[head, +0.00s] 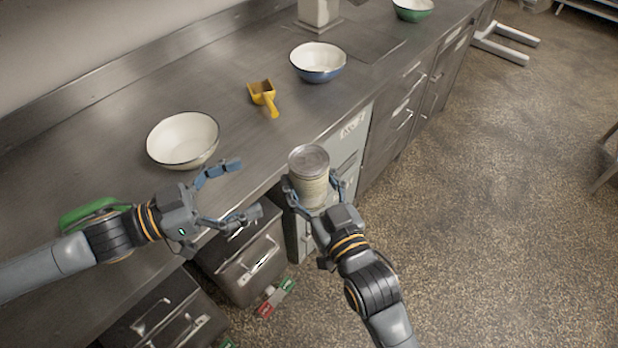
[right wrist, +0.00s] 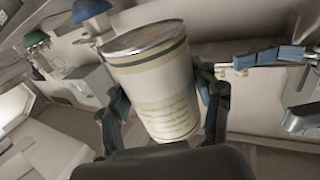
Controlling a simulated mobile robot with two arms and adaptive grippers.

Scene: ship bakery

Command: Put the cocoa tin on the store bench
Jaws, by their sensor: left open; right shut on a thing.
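The cocoa tin (head: 310,178) is a cream cylinder with a metal lid. My right gripper (head: 317,190) is shut on it and holds it upright just off the bench's front edge, over the drawer fronts. In the right wrist view the tin (right wrist: 155,85) fills the middle between the two fingers and looks tilted there. My left gripper (head: 238,190) is open and empty, over the bench's front edge to the left of the tin. The steel bench (head: 225,65) runs from lower left to upper right. I cannot tell whether it is the store bench.
On the bench stand a white bowl (head: 183,139), a yellow scoop (head: 263,95), a blue bowl (head: 318,62) and a green bowl (head: 412,9). A green object (head: 90,212) lies behind my left arm. Bare bench top lies between the white bowl and the scoop. Open floor (head: 480,200) is at right.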

